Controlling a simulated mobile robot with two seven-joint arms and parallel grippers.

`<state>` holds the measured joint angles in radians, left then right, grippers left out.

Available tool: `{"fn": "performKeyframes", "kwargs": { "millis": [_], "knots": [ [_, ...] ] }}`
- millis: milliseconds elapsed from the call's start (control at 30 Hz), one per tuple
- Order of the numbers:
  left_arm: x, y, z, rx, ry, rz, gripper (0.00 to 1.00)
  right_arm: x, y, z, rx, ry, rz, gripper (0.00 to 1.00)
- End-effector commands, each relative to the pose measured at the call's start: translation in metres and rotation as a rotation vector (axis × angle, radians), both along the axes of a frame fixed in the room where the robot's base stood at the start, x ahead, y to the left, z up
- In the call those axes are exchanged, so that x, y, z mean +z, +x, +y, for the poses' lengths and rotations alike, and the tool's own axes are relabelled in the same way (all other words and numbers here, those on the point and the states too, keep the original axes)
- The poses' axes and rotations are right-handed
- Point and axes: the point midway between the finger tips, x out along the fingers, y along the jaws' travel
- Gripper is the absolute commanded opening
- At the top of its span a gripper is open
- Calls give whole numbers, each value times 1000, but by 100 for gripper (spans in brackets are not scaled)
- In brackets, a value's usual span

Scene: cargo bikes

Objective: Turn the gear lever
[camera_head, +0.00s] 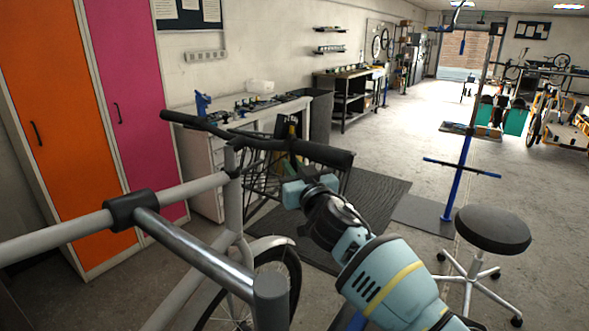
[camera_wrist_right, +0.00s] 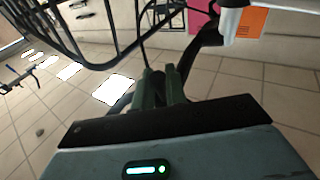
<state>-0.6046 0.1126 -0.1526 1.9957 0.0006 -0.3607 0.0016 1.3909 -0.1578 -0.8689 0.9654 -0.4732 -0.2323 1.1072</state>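The bike's black handlebar (camera_head: 215,130) runs across the middle of the head view, above its grey frame (camera_head: 185,250). Its right-hand black grip (camera_head: 328,155) points toward the right. My right gripper (camera_head: 293,168) is at the handlebar beside the inner end of this grip. In the right wrist view the two dark green fingers (camera_wrist_right: 164,86) stand close together at dark bar parts. I cannot tell whether they touch or hold anything. The gear lever cannot be made out; the gripper and the dark parts hide that spot. My left gripper is not in view.
A black wire basket (camera_head: 262,175) sits in front of the handlebar. A stool (camera_head: 493,231) and a blue stand (camera_head: 459,175) are at right. Orange (camera_head: 55,110) and pink (camera_head: 130,75) lockers and a workbench (camera_head: 215,160) line the left. Floor is open beyond the dark mat.

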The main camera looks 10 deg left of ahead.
Motion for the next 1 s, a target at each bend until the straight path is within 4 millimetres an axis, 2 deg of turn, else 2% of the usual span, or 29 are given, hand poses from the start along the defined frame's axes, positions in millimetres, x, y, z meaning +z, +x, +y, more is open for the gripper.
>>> {"fn": "performKeyframes", "kwargs": {
  "millis": [33,133,567,1000],
  "knots": [
    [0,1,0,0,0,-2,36,-1,0,0,0,-1,1,20],
    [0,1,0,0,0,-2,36,-1,0,0,0,-1,1,33],
    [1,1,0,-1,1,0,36,0,-5,-4,-1,1,1,33],
    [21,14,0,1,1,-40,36,-6,-47,-33,-1,1,-2,33]
  ]
}}
